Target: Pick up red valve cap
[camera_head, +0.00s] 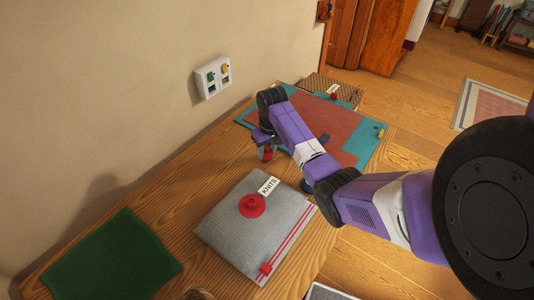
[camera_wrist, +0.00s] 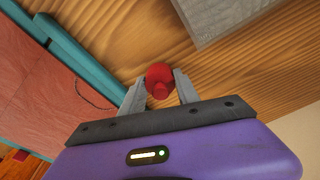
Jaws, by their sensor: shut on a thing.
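My gripper (camera_wrist: 158,90) is shut on a small round red piece with a short nub, which looks like the red valve cap (camera_wrist: 159,76). In the head view my gripper (camera_head: 267,152) is over the wooden table, between the grey KNITS bag and the teal-edged mat, with a bit of red showing at its fingertips. I cannot tell whether the cap touches the table. The grey KNITS bag (camera_head: 225,226) lies flat with a red round valve fitting (camera_head: 252,205) on top and a red zip slider (camera_head: 265,268) at its front edge.
A reddish mat with teal edges (camera_head: 357,147) lies under my arm. A woven bag (camera_head: 318,82) with a label and a red piece is at the far end. A green cloth (camera_head: 110,258) lies front left. A wall plate (camera_head: 212,77) is on the left wall.

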